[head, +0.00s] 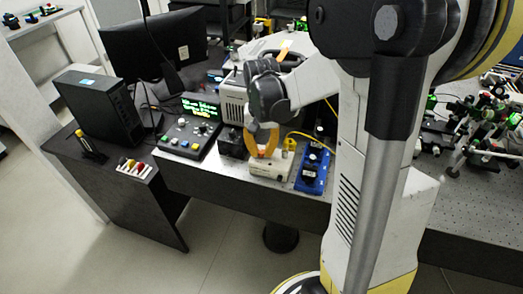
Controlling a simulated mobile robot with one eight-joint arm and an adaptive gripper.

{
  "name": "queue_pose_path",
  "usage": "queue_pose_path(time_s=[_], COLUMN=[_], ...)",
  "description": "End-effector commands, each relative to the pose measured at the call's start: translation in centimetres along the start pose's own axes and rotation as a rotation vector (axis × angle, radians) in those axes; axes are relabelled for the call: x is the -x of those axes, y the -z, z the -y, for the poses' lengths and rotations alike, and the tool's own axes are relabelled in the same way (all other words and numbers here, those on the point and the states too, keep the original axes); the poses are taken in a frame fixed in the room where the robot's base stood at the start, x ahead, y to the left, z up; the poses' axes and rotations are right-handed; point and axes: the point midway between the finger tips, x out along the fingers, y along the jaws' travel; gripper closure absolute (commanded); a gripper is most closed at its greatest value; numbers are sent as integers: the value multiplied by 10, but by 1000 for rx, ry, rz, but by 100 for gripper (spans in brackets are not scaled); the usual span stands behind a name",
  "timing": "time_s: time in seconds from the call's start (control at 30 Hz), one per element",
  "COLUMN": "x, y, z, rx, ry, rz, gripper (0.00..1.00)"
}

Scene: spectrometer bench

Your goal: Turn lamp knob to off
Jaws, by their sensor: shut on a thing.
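My gripper (262,153) reaches down from the upper middle of the head view, with its orange fingers at the top of a small cream box (284,172) near the front edge of the bench. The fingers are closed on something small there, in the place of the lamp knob. The knob itself is hidden by the fingers, so its setting cannot be read.
A blue unit with black knobs (313,172) stands just right of the cream box, and a black box (232,143) is close on its left. A control console (190,138) and a monitor (150,45) stand further left. Optics crowd the right bench. The floor (215,255) in front is clear.

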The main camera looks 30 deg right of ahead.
Motion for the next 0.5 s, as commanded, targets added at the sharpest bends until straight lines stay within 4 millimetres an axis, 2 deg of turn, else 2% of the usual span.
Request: queue_pose_path(time_s=[0.17, 0.2, 0.27, 0.3, 0.5], x=[0, 0, 0, 0, 0], y=[0, 0, 0, 0, 0], z=[0, 0, 0, 0, 0], rx=[0, 0, 0, 0, -1], ry=[0, 0, 0, 0, 0], rz=[1, 1, 1, 1, 0], gripper=[100, 82, 64, 59, 59])
